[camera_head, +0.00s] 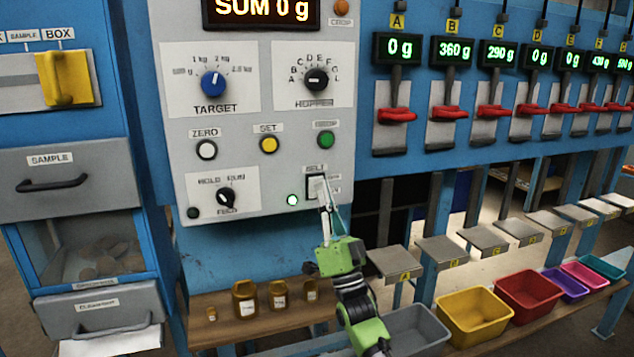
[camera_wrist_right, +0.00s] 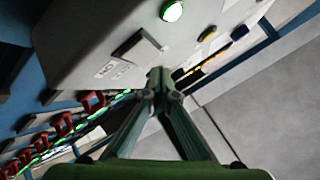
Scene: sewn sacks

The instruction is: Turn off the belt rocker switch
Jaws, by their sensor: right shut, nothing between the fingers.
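The belt rocker switch (camera_head: 313,187) is a dark rocker under the BELT label, at the lower right of the grey control panel (camera_head: 180,90). My right gripper (camera_head: 322,184) is shut and empty, with its fingertips at the switch in the head view, covering part of it. Whether they touch it I cannot tell. In the right wrist view the shut fingertips (camera_wrist_right: 158,75) lie just below and right of the switch (camera_wrist_right: 127,43), beside the panel face. A green lamp (camera_head: 292,199) left of the switch is lit; it also glows in the wrist view (camera_wrist_right: 172,11). My left gripper is not in view.
Knobs and the ZERO, SET and green buttons (camera_head: 326,139) sit above on the panel. Red-handled levers (camera_head: 397,114) line the right.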

